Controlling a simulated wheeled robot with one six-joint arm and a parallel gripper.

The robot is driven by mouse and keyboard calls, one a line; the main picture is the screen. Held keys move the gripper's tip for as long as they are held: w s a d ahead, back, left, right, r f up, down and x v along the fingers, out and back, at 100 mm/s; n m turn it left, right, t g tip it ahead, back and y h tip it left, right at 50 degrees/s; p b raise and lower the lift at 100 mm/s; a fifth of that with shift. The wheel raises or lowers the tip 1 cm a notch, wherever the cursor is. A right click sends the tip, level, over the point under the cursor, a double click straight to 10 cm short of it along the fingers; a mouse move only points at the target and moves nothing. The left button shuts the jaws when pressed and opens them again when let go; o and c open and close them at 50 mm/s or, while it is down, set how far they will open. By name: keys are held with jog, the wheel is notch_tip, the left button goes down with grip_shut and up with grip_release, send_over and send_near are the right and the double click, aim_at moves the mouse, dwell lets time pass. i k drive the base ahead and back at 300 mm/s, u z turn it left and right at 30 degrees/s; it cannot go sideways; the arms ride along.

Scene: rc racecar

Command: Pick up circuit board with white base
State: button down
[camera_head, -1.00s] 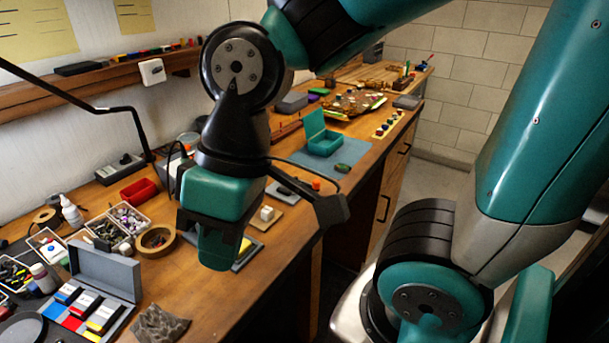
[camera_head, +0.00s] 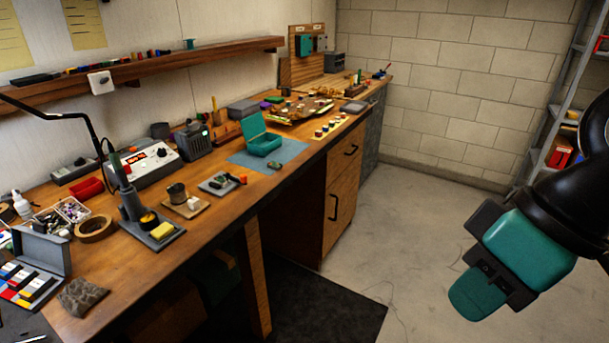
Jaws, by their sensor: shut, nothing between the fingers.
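My gripper (camera_head: 478,296) is at the lower right of the head view, over the floor and well to the right of the bench. It is shut and empty, pointing down and to the left. It touches nothing.
A teal open box (camera_head: 264,148) sits on the blue mat (camera_head: 286,152). Open floor (camera_head: 400,225) lies between bench and gripper. A metal shelf (camera_head: 553,135) stands at right.

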aim_at(222, 180)
jog(key=z, duration=0.15)
jog(key=i, duration=1.25)
jog(key=u, duration=1.3)
jog(key=i, duration=0.75)
jog(key=u, duration=0.85)
